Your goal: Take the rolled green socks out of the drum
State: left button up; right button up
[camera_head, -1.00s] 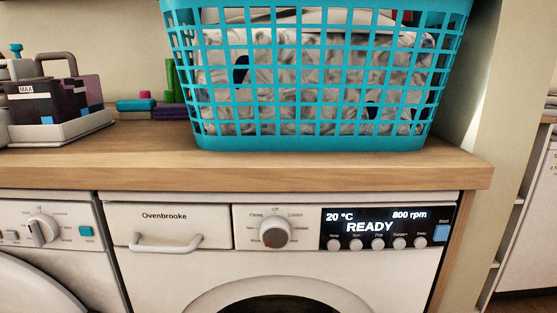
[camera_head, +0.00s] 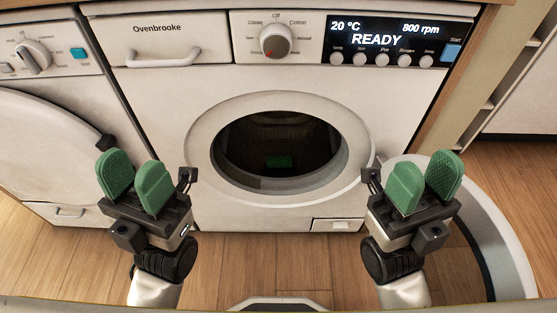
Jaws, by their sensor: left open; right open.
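The drum (camera_head: 258,131) is the dark round opening in the front of the white washing machine (camera_head: 210,85). A small green shape (camera_head: 280,162), which looks like the rolled socks, lies low inside it, dim and partly in shadow. The machine's round door (camera_head: 505,235) stands swung open to the right, partly behind my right gripper. My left gripper (camera_head: 133,172) is open and empty, left of and in front of the opening. My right gripper (camera_head: 426,176) is open and empty, right of the opening. Both have green finger pads and are apart from the machine.
Another white machine (camera_head: 45,150) with a round door stands at the left. The control panel (camera_head: 390,42) reads READY. The wooden floor (camera_head: 240,270) is clear in front, and the space between my grippers before the opening is free.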

aim_at(281, 161)
jog(key=k, duration=0.4)
jog(key=k+z, duration=0.1)
jog(key=z, duration=0.35)
jog(key=k+z, duration=0.1)
jog(key=z, duration=0.75)
jog(key=k+j+z, duration=0.2)
jog(key=j, duration=0.3)
jog(key=k+j+z, duration=0.15)
jog(key=k+j, duration=0.3)
jog(key=i+j, duration=0.45)
jog(key=i, duration=0.05)
